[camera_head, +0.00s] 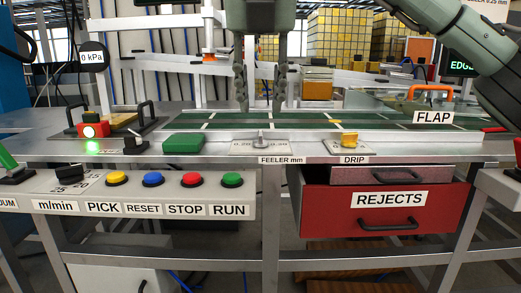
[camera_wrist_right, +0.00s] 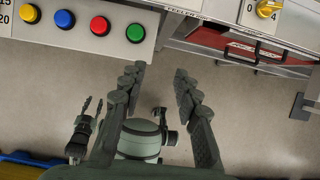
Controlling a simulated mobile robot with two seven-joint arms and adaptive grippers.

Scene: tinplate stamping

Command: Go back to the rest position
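My right gripper (camera_head: 260,103) hangs fingers down in the middle of the head view, in front of the line's frame. Its two dark fingers are spread apart with nothing between them. In the right wrist view my right gripper (camera_wrist_right: 160,70) also shows open and empty, with bare floor between the fingertips. My left gripper does not show in the head view. The task names no object to handle.
The green belt (camera_head: 380,121) runs behind the bench edge. A panel with PICK, RESET, STOP and RUN buttons (camera_head: 231,180) is at left; the red REJECTS drawer (camera_head: 330,212) stands partly open at right. The FLAP cover (camera_head: 385,100) has an orange handle (camera_head: 430,89). The floor (camera_wrist_right: 265,130) shows below.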

